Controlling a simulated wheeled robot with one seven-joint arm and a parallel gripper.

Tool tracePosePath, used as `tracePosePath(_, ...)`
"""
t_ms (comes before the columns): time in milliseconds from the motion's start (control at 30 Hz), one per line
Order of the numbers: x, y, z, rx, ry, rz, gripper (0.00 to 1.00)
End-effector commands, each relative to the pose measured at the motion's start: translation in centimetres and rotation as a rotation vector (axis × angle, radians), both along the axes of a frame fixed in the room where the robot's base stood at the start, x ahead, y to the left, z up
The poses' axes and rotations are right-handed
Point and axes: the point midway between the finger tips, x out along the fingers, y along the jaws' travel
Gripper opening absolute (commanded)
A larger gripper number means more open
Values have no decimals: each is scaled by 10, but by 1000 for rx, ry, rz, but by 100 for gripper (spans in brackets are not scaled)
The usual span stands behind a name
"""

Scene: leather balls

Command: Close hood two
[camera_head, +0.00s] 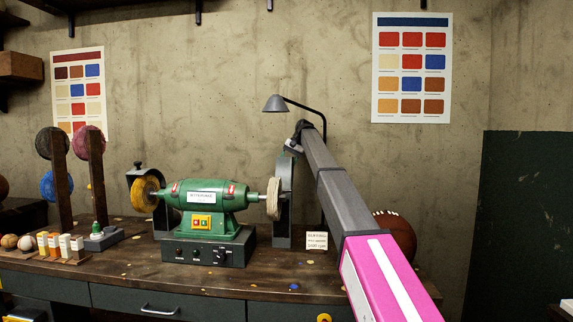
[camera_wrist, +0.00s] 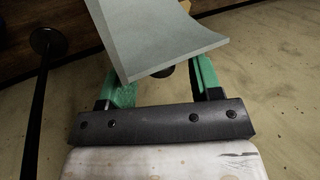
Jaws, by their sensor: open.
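A green two-ended polishing machine (camera_head: 206,196) stands on the workbench. A dark grey hood (camera_head: 284,184) stands upright at its right-hand white buffing wheel (camera_head: 272,198). Another dark hood (camera_head: 141,172) with a knob on top is at the left-hand yellow wheel (camera_head: 147,193). I cannot read which one is numbered two. My gripper (camera_head: 294,146) is at the top of the right hood. In the wrist view, my green-fingered gripper (camera_wrist: 164,84) is open. A grey curved plate (camera_wrist: 165,40), apparently the hood, lies across between the fingers, with a dark round knob (camera_wrist: 167,71) partly hidden beneath it.
The workbench (camera_head: 120,285) has drawers in front. Balls on dark posts (camera_head: 94,185), small bottles (camera_head: 62,246) and small balls stand at the left. A small lamp (camera_head: 276,104) rises behind my arm. A brown football (camera_head: 397,232) and a small card (camera_head: 317,240) are at the right.

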Motion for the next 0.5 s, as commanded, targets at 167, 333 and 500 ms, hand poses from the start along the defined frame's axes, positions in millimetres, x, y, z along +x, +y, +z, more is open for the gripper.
tracePosePath(167,-1,5,-10,0,0,0,59)
tracePosePath(333,0,6,-10,0,0,0,59)
tracePosePath(500,0,5,-10,0,0,0,20)
